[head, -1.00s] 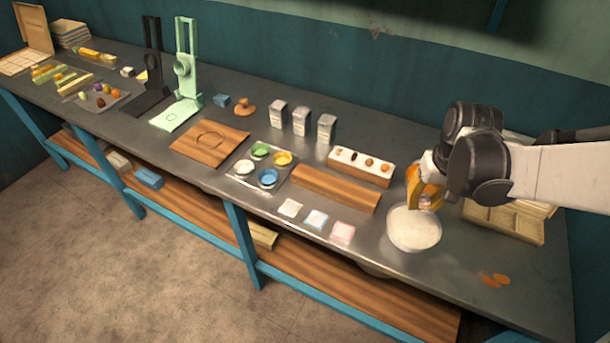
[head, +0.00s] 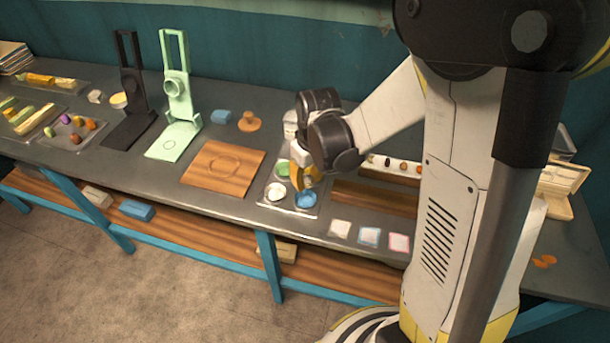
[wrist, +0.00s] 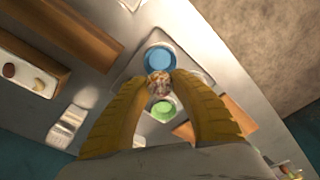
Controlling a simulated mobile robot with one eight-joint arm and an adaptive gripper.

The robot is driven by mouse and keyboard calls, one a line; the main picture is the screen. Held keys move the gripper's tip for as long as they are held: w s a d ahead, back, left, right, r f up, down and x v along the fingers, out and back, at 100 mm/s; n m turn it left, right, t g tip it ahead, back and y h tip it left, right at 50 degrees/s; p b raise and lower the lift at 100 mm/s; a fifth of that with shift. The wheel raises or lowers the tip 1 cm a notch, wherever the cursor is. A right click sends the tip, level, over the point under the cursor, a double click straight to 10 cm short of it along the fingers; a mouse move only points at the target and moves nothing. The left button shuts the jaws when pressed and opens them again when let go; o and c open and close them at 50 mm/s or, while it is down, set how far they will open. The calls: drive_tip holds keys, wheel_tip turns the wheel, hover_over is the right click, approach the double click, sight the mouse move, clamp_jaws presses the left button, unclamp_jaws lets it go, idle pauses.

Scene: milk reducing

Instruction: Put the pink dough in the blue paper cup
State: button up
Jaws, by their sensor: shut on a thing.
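My gripper (head: 310,182) hovers over the tray of paper cups. In the wrist view its yellow fingers (wrist: 158,82) are shut on a small pinkish ball, the dough (wrist: 158,88), with a pale speckled surface. The blue paper cup (head: 305,200) stands at the tray's front right corner, just below and in front of my gripper. In the wrist view the blue cup (wrist: 160,58) shows just beyond the fingertips, with the ball overlapping its near edge. The ball appears above the tray, not inside the cup. The head view hides the ball.
The metal tray (head: 296,211) also holds a green cup (head: 282,168) and a white cup (head: 275,191). A wooden board (head: 222,168) lies left of it. Three small square packets (head: 369,236) lie to the right. A wooden block (head: 372,197) stands behind them.

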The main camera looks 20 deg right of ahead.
sight(304, 200)
drive_tip(key=shift+w+a+f, duration=0.1)
drive_tip(key=shift+w+a, duration=0.05)
drive_tip(key=shift+a, duration=0.1)
drive_tip(key=shift+f, duration=0.1)
drive_tip(key=shift+d+f+b, duration=0.15)
drive_tip(key=shift+f+b, duration=0.35)
drive_tip(key=shift+b, duration=0.05)
wheel_tip(304, 200, down, 4)
drive_tip(key=b, duration=0.3)
drive_tip(key=shift+f, duration=0.15)
drive_tip(key=o, duration=1.1)
